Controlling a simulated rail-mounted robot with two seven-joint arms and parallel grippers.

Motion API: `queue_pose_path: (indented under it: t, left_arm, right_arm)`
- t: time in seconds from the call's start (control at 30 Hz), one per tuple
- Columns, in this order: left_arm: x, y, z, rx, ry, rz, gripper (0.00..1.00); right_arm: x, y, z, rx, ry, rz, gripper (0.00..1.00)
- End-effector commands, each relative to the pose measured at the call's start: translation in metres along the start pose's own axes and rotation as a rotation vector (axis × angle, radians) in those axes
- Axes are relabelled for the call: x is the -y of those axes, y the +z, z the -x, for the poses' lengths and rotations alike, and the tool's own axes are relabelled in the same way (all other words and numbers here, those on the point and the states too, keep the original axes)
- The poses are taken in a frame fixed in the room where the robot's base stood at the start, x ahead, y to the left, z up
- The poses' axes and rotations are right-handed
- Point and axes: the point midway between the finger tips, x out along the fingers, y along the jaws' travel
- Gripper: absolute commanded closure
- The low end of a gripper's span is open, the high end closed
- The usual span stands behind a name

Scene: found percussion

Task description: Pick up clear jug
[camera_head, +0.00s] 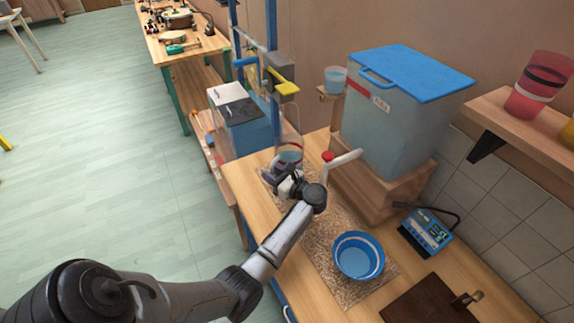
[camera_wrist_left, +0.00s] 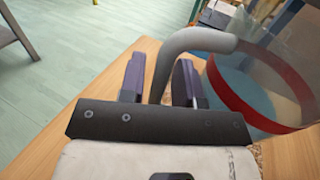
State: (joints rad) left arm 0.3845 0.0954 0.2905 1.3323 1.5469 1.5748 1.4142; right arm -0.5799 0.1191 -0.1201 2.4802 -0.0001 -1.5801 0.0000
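The clear jug (camera_head: 290,153) stands on the bench near its far left end, with a red band and some liquid-like blue inside. It also shows at the right of the left wrist view (camera_wrist_left: 262,88), cut off by the frame edge. Its grey curved handle (camera_wrist_left: 175,62) comes down between the fingers of my left gripper (camera_wrist_left: 160,82). The fingers are apart, with a visible gap between the left finger and the handle. In the head view my left gripper (camera_head: 281,176) is right beside the jug and partly covers its lower part. My right gripper is not in view.
A large blue-lidded tank (camera_head: 385,125) with a pale spout and red knob (camera_head: 328,156) stands just right of the jug. A blue bowl (camera_head: 359,256) sits on the speckled mat (camera_head: 322,240). A scale-like device (camera_head: 427,231) and brown board (camera_head: 425,303) lie nearer.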

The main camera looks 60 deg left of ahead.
Motion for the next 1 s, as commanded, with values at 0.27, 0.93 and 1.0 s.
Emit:
queue_pose_path:
  t: [0.27,0.93,1.0]
  left_arm:
    - [0.0000,0.0000,0.0003,0.000,0.000,0.000,0.96]
    - [0.0004,0.0020,0.0002,0.002,0.000,0.005,1.00]
    - [0.0004,0.0020,0.0002,0.002,0.000,0.004,1.00]
  right_arm:
    - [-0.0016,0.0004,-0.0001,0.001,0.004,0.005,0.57]
    - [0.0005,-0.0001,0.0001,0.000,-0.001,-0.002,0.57]
    - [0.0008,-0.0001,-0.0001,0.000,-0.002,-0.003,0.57]
